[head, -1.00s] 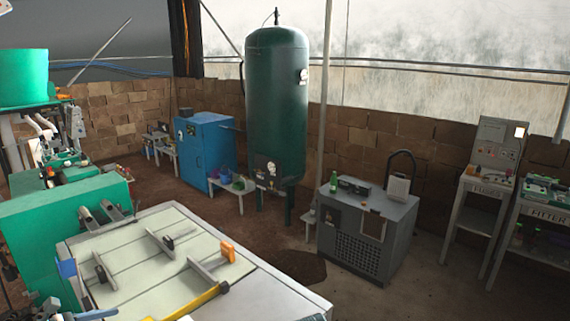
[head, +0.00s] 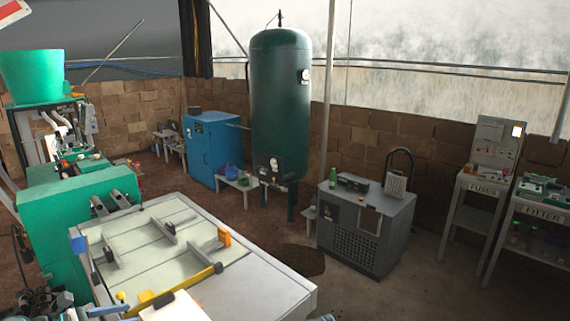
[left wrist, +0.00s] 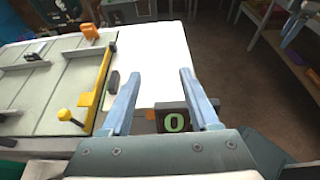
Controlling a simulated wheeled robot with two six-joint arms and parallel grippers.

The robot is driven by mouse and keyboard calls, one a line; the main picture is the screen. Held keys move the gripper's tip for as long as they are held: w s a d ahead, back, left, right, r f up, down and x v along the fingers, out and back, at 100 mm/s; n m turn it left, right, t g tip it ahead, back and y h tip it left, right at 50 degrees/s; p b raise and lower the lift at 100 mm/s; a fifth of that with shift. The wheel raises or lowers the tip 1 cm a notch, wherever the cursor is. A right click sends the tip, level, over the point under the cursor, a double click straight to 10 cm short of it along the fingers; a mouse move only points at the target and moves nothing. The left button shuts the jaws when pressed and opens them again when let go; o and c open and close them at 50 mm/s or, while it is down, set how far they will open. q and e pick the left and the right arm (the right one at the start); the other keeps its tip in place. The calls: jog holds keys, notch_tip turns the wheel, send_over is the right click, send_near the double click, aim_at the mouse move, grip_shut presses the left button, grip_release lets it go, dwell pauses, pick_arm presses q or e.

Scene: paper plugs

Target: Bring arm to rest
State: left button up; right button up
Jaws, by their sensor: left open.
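My left gripper (left wrist: 160,73) shows in the left wrist view with its two blue-grey fingers spread wide and nothing between the tips. It is over the white right part of the workbench (left wrist: 150,60). A dark block with a green "0" (left wrist: 173,118) shows between the finger bases; I cannot tell what it rests on. No gripper can be made out clearly in the head view. My right gripper is in neither view.
The workbench (head: 270,270) carries a panelled fixture with a yellow bar (head: 178,290) and an orange block (head: 224,237). A green machine (head: 80,210) stands at left. A grey cabinet (head: 350,235) and a green tank (head: 280,105) stand behind.

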pick_arm(q)
jog(key=d+f+m+g+y+b, duration=0.1)
jog(key=d+f+m+g+b, duration=0.15)
jog(key=d+f+m, duration=0.4)
jog(key=d+f+m+g+b, duration=0.1)
jog(key=d+f+m+g, duration=0.2)
jog(key=d, duration=0.6)
jog(key=d+f+m+g+y+b, duration=0.1)
jog(key=d+f+m+g, duration=0.3)
jog(key=d, duration=0.4)
jog(key=s+d+f+m+y+b, duration=0.2)
jog(key=s+d+f+m+y, duration=0.1)
jog(key=d+m, duration=0.5)
jog(key=s+d+f+m+y+b, duration=0.3)
jog(key=d+f+m, duration=0.4)
jog(key=m, duration=0.3)
jog(key=shift+s+d+g+y, duration=0.45)
jog(key=shift+s+y, duration=0.25)
jog(key=shift+y, duration=0.4)
